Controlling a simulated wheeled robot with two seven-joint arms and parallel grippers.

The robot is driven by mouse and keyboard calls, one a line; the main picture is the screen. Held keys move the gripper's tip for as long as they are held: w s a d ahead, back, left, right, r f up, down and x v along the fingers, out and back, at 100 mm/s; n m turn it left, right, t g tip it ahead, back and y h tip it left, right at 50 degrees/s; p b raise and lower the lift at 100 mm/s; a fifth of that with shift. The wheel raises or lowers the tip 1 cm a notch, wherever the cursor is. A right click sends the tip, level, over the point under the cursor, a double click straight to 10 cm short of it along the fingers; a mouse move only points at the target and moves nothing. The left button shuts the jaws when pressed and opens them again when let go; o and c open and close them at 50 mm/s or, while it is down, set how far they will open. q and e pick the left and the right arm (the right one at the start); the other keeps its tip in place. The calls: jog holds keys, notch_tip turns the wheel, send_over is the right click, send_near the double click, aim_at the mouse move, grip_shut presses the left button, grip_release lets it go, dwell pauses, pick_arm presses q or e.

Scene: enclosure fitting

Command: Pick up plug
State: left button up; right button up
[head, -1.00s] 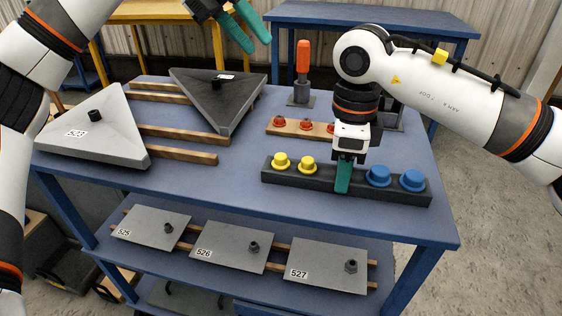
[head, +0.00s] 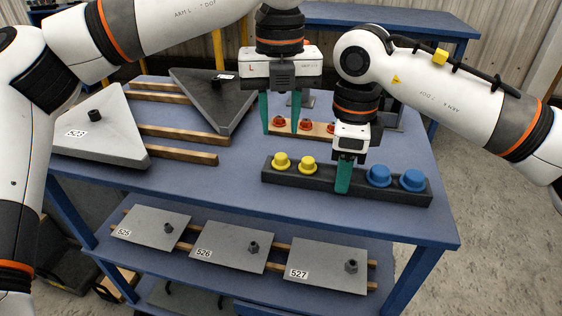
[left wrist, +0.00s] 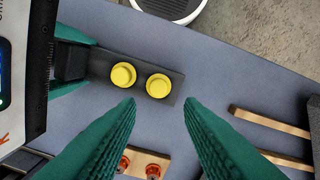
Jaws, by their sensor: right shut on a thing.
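Two yellow plugs (head: 294,162) stand in the dark rack (head: 345,194) on the blue table, and two blue plugs (head: 395,177) stand at its right end. Red plugs (head: 305,124) sit in a wooden strip behind it. My left gripper (head: 281,131) is open and empty, pointing down near the red plugs. In the left wrist view the yellow plugs (left wrist: 140,79) lie just ahead of its spread fingertips (left wrist: 159,102). My right gripper (head: 343,190) is shut on the rack between the yellow and blue plugs; its fingers hide part of the rack.
A grey triangular cover marked 523 (head: 98,130) and a dark one (head: 215,96) rest on wooden slats at the left. Plates marked 525, 526 and 527 (head: 327,262) lie on the lower shelf. The table front left of the rack is clear.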

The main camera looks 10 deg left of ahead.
aim_at(281, 156)
pick_arm(q)
jog(key=f, duration=0.6)
jog(key=shift+s+d+f, duration=0.1)
jog(key=shift+s+f, duration=0.1)
jog(key=shift+c, duration=0.2)
jog(key=c, duration=0.6)
